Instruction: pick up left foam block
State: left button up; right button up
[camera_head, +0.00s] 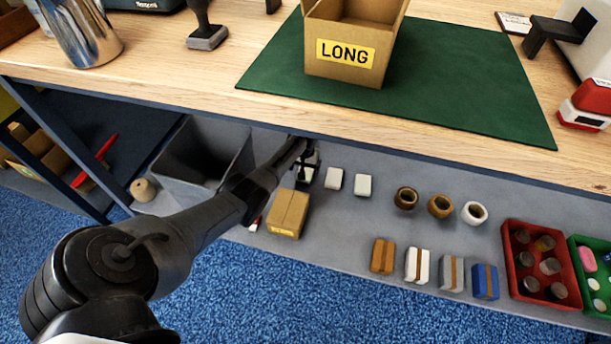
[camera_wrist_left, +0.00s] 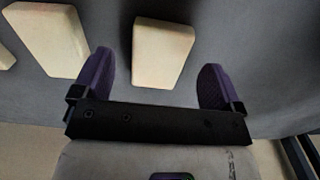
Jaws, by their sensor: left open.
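Three pale foam blocks stand in a row on the grey lower shelf. In the head view the middle block (camera_head: 334,180) and the right block (camera_head: 362,185) are clear, while the left foam block (camera_head: 309,175) is partly covered by my left gripper (camera_head: 306,162). In the left wrist view my left gripper (camera_wrist_left: 157,85) is open, its two purple-padded fingers on either side of the near end of the left foam block (camera_wrist_left: 163,50). Gaps show on both sides, and the fingers hold nothing. The middle block (camera_wrist_left: 48,35) is further left there. My right gripper is out of view.
The worktop edge (camera_head: 300,133) hangs over the shelf close to my left gripper. A grey bin (camera_head: 190,165) and a small carton (camera_head: 288,212) stand near my arm. Rolls (camera_head: 440,206), wrapped blocks (camera_head: 417,265) and a red crate (camera_head: 512,285) are further right.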

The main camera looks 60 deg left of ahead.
pick_arm(q)
notch_tip(320, 180, down, 3)
jog(key=shift+r+b, duration=0.2)
jog(key=shift+b, duration=0.5)
jog(key=shift+r, duration=0.1)
jog(key=shift+c, duration=0.4)
jog(key=c, duration=0.9)
